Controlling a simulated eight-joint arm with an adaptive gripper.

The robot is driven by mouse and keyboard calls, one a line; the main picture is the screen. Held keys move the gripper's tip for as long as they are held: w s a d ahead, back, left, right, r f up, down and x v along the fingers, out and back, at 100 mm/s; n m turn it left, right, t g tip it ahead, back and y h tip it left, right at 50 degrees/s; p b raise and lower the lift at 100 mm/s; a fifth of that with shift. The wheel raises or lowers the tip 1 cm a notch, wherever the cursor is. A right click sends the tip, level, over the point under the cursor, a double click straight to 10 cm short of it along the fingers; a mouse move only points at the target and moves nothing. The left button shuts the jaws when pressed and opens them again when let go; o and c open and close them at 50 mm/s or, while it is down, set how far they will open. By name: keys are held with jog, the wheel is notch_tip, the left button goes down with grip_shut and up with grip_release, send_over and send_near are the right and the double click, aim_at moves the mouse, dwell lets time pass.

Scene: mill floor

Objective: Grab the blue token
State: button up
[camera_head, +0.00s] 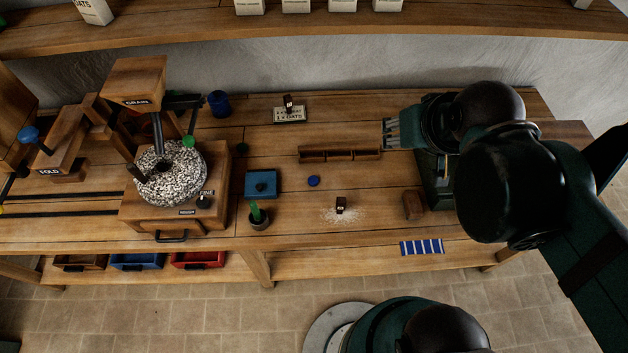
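The blue token (313,181) is a small round blue disc lying flat on the wooden bench, right of the blue tray and below the long wooden rack. Nothing covers it. My gripper (390,134) is at the right end of the rack, to the right of and farther back than the token. It is clear of the token. Its grey fingers point left, but their small size and the angle hide whether they are open or shut. I see nothing clearly held in it.
A wooden rack (339,154) lies behind the token. A blue tray (263,184) and a small pot with a green handle (259,217) are to its left. A small dark-topped piece (340,205) stands in scattered powder in front. A millstone (171,174) stands far left.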

jog(key=shift+o, duration=0.5)
jog(key=shift+w+a, duration=0.1)
jog(key=n+g+b, duration=0.7)
jog(key=n+b, duration=0.1)
jog(key=n, duration=1)
send_over(314, 180)
jog(key=shift+w+f, duration=0.1)
jog(key=shift+f, duration=14.8)
jog(key=shift+f, duration=0.1)
jog(key=shift+f, duration=1.2)
jog(key=shift+f, duration=0.1)
jog(key=shift+f+b, duration=0.4)
jog(key=shift+f, duration=2.1)
